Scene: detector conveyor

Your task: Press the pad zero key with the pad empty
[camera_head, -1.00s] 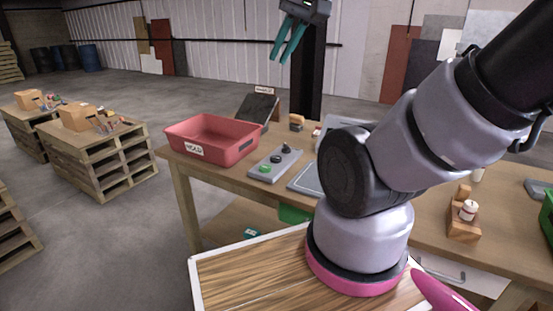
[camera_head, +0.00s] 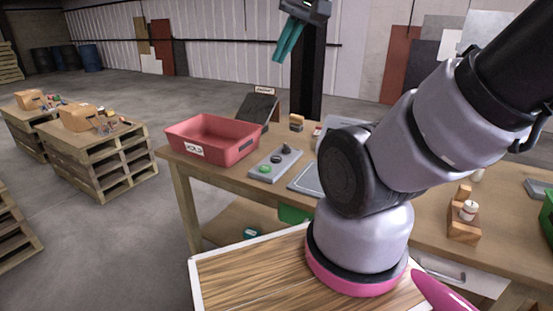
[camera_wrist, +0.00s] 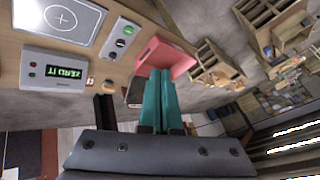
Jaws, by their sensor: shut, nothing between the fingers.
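The pad (camera_wrist: 84,22) is a pale plate with a circle and cross mark; the part in the wrist view is bare. Its edge also shows in the head view (camera_head: 303,182), partly hidden by my arm. Beside it a grey readout box (camera_wrist: 52,86) has a lit green display, upside down, seeming to read "ZERO IT", and small buttons at one end. A grey control box (camera_wrist: 115,46) carries a green button and dark controls; it also shows in the head view (camera_head: 262,176). I cannot tell which is the zero key. My gripper (camera_head: 279,60) has teal fingers, shut and empty, high above the table.
A red bin (camera_head: 212,140) with a white label stands left of the control box. A dark tilted panel (camera_head: 258,108) stands behind it. A wooden block with a white jar (camera_head: 467,212) is at the right. Pallets with boxes stand apart at the left.

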